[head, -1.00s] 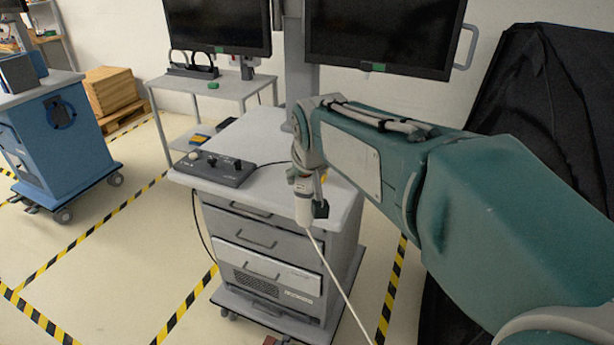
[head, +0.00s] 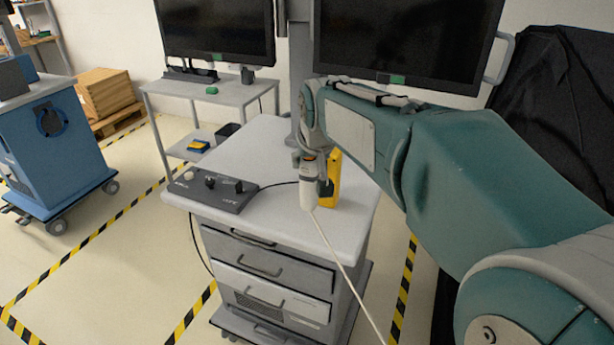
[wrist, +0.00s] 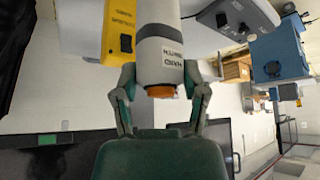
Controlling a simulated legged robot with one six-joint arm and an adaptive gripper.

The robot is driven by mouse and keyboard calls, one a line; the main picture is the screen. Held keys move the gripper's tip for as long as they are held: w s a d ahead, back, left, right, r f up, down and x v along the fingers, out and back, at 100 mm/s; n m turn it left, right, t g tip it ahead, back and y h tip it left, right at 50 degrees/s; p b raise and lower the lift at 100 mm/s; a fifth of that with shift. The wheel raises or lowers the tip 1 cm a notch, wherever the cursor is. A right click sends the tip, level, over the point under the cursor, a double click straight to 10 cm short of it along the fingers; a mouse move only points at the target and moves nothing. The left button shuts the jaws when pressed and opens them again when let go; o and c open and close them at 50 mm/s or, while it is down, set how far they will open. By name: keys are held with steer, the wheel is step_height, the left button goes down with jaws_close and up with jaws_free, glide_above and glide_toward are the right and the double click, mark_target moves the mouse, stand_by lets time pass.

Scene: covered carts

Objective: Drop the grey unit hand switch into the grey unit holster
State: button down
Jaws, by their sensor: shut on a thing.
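My gripper (head: 312,165) is shut on the hand switch, a pale grey cylinder (head: 307,194) with a white cable hanging from its lower end. In the wrist view the fingers (wrist: 163,95) close around the hand switch (wrist: 160,55). It has printed lettering and an orange end. In the head view it hangs upright in front of the grey cart top (head: 270,150); I cannot tell if it touches it. I cannot make out a holster for certain in either view.
A yellow device (head: 333,180) stands just right of the switch. A grey control box (head: 214,190) lies on the cart's left side. Monitors (head: 400,40) stand behind. A blue cart (head: 55,140) is at left; black covering (head: 555,110) is at right.

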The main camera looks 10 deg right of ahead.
steer(key=w+d+x, duration=0.1)
steer(key=d+x, duration=0.1)
steer(key=x, duration=1.1)
steer(key=shift+r, duration=0.25)
steer(key=shift+d+f, duration=0.1)
steer(key=shift+c, duration=0.7)
jaws_free()
